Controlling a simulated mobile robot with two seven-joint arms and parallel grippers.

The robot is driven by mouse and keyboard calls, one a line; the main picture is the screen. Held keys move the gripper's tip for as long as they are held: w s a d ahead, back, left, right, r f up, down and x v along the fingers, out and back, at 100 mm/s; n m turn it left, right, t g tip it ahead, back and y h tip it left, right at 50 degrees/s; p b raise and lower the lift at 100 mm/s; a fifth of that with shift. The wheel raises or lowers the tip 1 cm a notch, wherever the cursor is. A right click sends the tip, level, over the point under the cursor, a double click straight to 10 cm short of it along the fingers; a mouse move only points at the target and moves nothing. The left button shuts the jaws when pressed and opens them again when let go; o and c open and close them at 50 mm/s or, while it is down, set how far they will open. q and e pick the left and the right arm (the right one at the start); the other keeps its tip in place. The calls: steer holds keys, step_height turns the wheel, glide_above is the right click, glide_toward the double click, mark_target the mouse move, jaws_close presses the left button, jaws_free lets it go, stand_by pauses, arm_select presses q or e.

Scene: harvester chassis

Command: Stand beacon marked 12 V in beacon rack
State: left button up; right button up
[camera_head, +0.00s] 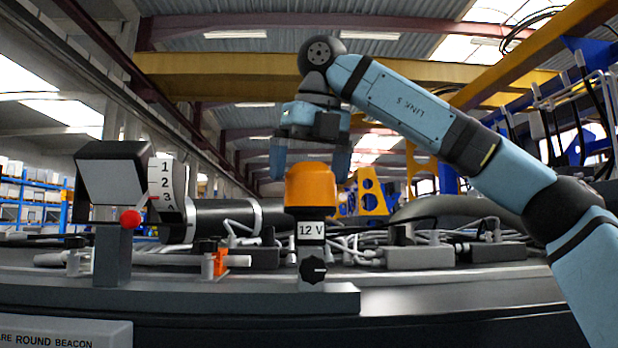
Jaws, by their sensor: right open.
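An orange beacon (310,187) stands upright on a black neck with a white label reading 12 V (311,230). Below the label is a grey post with a black knob (312,269). My right gripper (309,162) points down over the beacon, open, with one finger to the left and one to the right of its top. I cannot tell whether a finger touches it. I cannot make out a beacon rack. My left gripper is not in view.
A dark box lamp (112,180) with a numbered scale (165,188) and a red ball (130,219) stands at left. Pipes and cables (380,248) run behind the beacon. A sign ending "ROUND BEACON" (60,335) is at bottom left.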

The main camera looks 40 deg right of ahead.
steer(key=shift+w+f, duration=0.15)
steer(key=shift+f, duration=0.3)
steer(key=shift+w+d+f, duration=0.15)
steer(key=shift+w+f, duration=0.1)
steer(key=shift+f, duration=0.15)
steer(key=shift+s, duration=0.1)
steer(key=c, duration=0.3)
steer(key=shift+r, duration=0.1)
steer(key=c, duration=0.9)
steer(key=shift+r, duration=3.95)
